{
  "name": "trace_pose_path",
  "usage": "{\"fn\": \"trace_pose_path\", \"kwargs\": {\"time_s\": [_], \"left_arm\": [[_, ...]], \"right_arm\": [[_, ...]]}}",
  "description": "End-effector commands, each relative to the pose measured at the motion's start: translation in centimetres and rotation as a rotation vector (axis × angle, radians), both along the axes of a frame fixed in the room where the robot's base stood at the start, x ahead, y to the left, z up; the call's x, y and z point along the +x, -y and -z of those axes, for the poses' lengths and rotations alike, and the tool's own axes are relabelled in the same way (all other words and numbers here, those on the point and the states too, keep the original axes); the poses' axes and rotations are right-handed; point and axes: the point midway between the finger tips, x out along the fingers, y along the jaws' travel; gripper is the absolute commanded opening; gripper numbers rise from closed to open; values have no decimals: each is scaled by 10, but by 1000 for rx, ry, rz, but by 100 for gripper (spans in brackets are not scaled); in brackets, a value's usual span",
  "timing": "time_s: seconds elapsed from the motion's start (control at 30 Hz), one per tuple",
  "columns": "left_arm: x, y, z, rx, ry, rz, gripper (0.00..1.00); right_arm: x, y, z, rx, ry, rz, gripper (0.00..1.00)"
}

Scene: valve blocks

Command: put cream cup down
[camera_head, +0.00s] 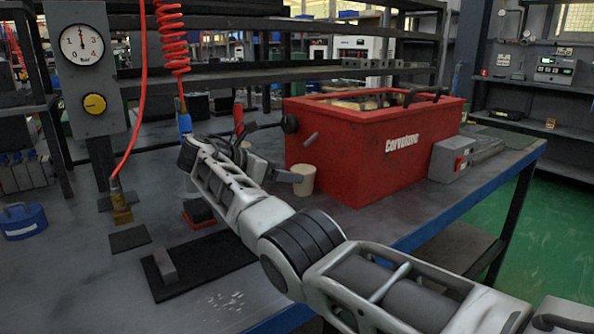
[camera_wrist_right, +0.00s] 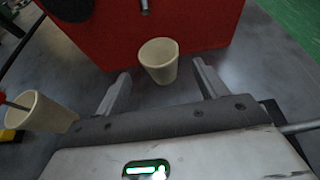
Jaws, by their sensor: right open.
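A cream cup (camera_head: 303,180) stands upright on the grey bench in front of the red box, as far as I can tell. In the right wrist view the cup (camera_wrist_right: 159,60) is empty and sits between and just beyond my spread fingertips, with a gap on each side. My right gripper (camera_head: 284,173) is open beside the cup; its fingers also show in the wrist view (camera_wrist_right: 161,78). A second cream cup (camera_wrist_right: 42,113) with a red-handled tool in it is at the left of the wrist view; my arm mostly hides it in the head view. My left gripper is out of view.
The red box (camera_head: 350,150) stands close behind the cup. A black mat (camera_head: 205,268) with a grey block (camera_head: 165,266) lies at the front. A gauge panel (camera_head: 84,70) and red hose (camera_head: 141,100) are at left. A grey switch box (camera_head: 452,160) is at right.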

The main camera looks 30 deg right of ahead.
Motion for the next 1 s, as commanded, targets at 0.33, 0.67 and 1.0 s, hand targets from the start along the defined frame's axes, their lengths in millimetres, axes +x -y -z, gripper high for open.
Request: {"fn": "trace_pose_path", "kwargs": {"time_s": [0.33,0.67,1.0], "left_arm": [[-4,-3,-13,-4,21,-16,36],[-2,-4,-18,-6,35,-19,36],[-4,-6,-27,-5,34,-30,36]], "right_arm": [[-3,-47,-20,0,0,0,71],[-4,-50,-21,-1,0,1,71],[-4,-50,-34,-1,1,1,71]]}}
